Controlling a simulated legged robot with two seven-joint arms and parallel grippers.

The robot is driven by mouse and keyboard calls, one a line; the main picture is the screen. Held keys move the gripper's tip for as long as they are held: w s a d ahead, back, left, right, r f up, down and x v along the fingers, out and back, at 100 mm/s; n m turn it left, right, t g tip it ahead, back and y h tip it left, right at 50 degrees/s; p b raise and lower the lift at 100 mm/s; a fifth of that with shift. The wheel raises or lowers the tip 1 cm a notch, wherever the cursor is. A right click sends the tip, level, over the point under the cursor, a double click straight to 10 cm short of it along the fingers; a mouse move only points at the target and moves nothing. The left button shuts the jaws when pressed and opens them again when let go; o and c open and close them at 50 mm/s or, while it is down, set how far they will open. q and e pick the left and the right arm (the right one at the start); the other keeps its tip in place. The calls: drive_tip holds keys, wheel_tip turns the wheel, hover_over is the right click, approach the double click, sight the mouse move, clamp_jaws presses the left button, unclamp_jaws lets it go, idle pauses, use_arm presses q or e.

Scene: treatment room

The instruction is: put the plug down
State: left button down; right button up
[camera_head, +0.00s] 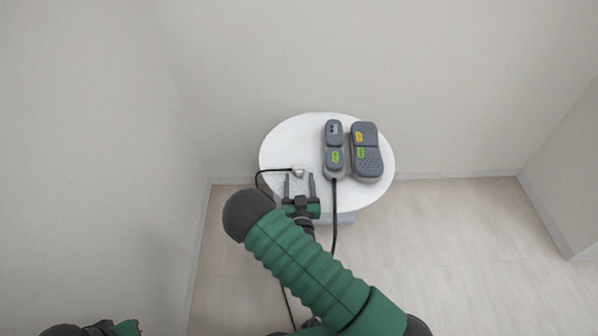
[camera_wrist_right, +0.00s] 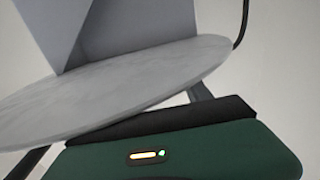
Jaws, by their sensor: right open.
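The plug (camera_head: 298,170) is a small pale, rounded piece with a black cable, at the front left of the round white table (camera_head: 318,128). My right gripper (camera_head: 298,180) is open, with its two dark fingers on either side of the plug's near end. The plug appears to rest on the table; contact with the fingers is too small to tell. In the right wrist view, the table (camera_wrist_right: 110,90) shows between the dark fingers, and the plug is not visible. Part of my left arm shows at the bottom left of the head view; its fingers are out of frame.
Two grey devices with green labels, a narrow one (camera_head: 334,150) and a wider one (camera_head: 366,165), sit right of the plug. A black cable (camera_head: 334,215) hangs off the front edge. Walls stand behind and left. The table's back left is clear.

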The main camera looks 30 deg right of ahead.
drive_tip(key=p+v, duration=0.2)
drive_tip(key=v, duration=0.7)
drive_tip(key=shift+a+r, duration=0.1)
drive_tip(key=shift+r, duration=0.1)
drive_tip(key=w+a+r+m+g+y, duration=0.2)
drive_tip(key=w+g, duration=0.1)
drive_tip(key=w, duration=0.2)
drive_tip(key=s+a+r+n+g+y, duration=0.1)
drive_tip(key=s+a+n+g+y, duration=0.15)
drive_tip(key=a+g+y, duration=0.35)
drive_tip(key=s+a+r+n+g+y, duration=0.1)
drive_tip(key=s+r+n+g, duration=0.2)
drive_tip(key=s, duration=0.5)
drive_tip(key=s+a+r+n+g, duration=0.1)
drive_tip(key=s+a+r+n, duration=0.2)
drive_tip(key=s, duration=0.5)
drive_tip(key=w+d+p+v, duration=0.1)
drive_tip(key=w+p+v, duration=0.2)
drive_tip(key=p+v, duration=1.3)
drive_tip(key=w+r+p+v, duration=0.1)
drive_tip(key=w+p+v, duration=0.3)
drive_tip(key=p+v, duration=1.3)
drive_tip(key=shift+d+r, duration=0.35)
drive_tip(key=shift+d, duration=0.05)
